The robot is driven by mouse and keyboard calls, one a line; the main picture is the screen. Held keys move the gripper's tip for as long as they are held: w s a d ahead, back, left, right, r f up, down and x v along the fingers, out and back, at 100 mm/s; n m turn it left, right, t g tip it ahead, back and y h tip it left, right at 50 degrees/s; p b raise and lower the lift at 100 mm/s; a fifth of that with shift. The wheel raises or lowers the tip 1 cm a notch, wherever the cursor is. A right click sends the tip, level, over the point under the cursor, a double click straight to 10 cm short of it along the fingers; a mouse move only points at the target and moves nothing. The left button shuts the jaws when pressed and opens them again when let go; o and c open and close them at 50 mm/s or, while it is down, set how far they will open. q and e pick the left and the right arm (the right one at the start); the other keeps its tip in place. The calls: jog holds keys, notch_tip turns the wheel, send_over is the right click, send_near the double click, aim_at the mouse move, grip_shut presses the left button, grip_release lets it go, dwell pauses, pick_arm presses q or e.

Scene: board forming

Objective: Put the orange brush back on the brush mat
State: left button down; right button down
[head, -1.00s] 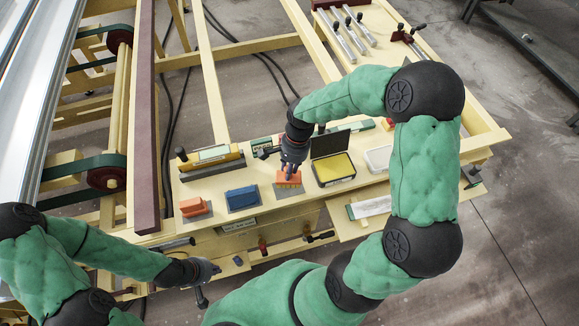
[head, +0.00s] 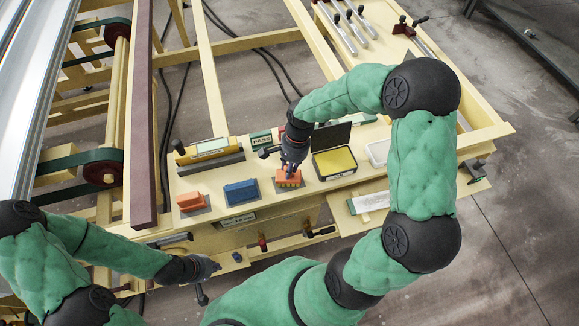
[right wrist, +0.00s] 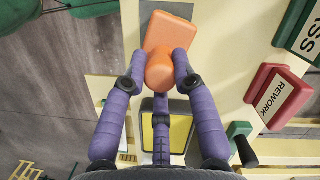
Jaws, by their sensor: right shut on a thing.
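The orange brush (head: 289,178) is at my right gripper (head: 290,171), over a grey mat (head: 279,189) on the bench. In the right wrist view, the three purple fingers of my right gripper (right wrist: 160,75) are closed around the round knob of the orange brush (right wrist: 167,35).
A blue block (head: 240,191) and a salmon-coloured block (head: 190,201) sit on grey mats to the left. An open black box with a yellow pad (head: 334,161) stands close at the right. A red REWORK block (right wrist: 277,97) shows in the right wrist view.

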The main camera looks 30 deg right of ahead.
jog(key=shift+f, duration=0.3)
jog(key=c, duration=0.6)
grip_release()
jog(key=shift+r, duration=0.1)
notch_tip(320, 180, up, 12)
jog(key=d, duration=0.2)
jog(key=shift+w, duration=0.15)
jog(key=shift+d+f, duration=0.1)
jog(key=shift+f, duration=0.1)
